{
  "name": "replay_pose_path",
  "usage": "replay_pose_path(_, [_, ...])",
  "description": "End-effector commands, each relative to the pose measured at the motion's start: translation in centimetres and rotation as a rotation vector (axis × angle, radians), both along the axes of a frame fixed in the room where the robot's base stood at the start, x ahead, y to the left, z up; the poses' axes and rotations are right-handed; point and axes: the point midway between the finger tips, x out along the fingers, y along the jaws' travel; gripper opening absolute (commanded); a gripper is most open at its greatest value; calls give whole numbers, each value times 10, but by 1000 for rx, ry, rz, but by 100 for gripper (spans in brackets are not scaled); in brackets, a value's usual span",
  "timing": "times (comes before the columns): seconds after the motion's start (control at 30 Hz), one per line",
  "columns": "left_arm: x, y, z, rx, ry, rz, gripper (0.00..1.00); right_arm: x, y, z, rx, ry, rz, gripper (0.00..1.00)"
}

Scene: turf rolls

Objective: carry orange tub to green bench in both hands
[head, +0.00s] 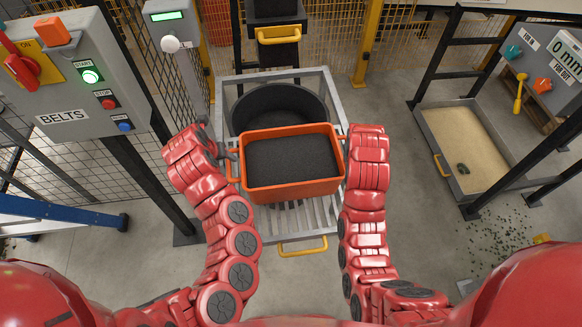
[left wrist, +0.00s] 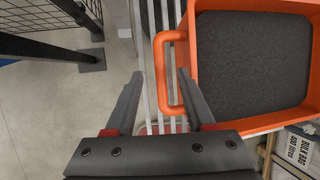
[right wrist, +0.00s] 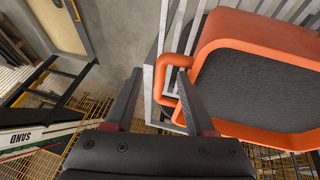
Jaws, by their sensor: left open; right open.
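The orange tub (head: 292,190) holds dark granular fill and sits level on a grey slatted metal frame (head: 225,85) in the head view. My left gripper (head: 230,155) is open at the tub's left side. In the left wrist view its fingers (left wrist: 160,75) stand on either side of the tub's orange handle (left wrist: 160,85), not closed on it. My right gripper is open at the tub's right side. In the right wrist view its fingers (right wrist: 160,72) stand around the other handle (right wrist: 160,80). The right fingertips are hidden in the head view. No green bench shows.
A black round tub (head: 280,100) stands behind the orange tub on the frame. A BELTS control panel (head: 60,90) is at the left, with a blue ladder leg (head: 60,212) below. A sand tray (head: 470,150) lies at the right. Floor in front is partly clear.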

Motion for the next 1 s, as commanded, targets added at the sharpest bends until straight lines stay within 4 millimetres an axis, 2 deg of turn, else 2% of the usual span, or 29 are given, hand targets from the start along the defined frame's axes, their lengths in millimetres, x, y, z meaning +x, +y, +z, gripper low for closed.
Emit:
replay_pose_path(0.13, [10, -4, -26, -1, 5, -1, 55, 10, -3, -25, 3, 4, 1, 55])
replay_pose_path(0.43, [27, -9, -61, 2, 2, -3, 55, 27, -8, -61, 1, 2, 1, 55])
replay_pose_path(0.67, [33, -11, -72, 2, -2, 0, 55, 33, -10, -72, 1, -2, 3, 55])
replay_pose_path(0.97, [33, -11, -73, 1, -2, -1, 55, 33, -10, -73, 1, -2, 3, 55])
replay_pose_path(1.0, [33, -11, -73, 1, -2, -1, 51, 33, -10, -73, 1, -2, 3, 51])
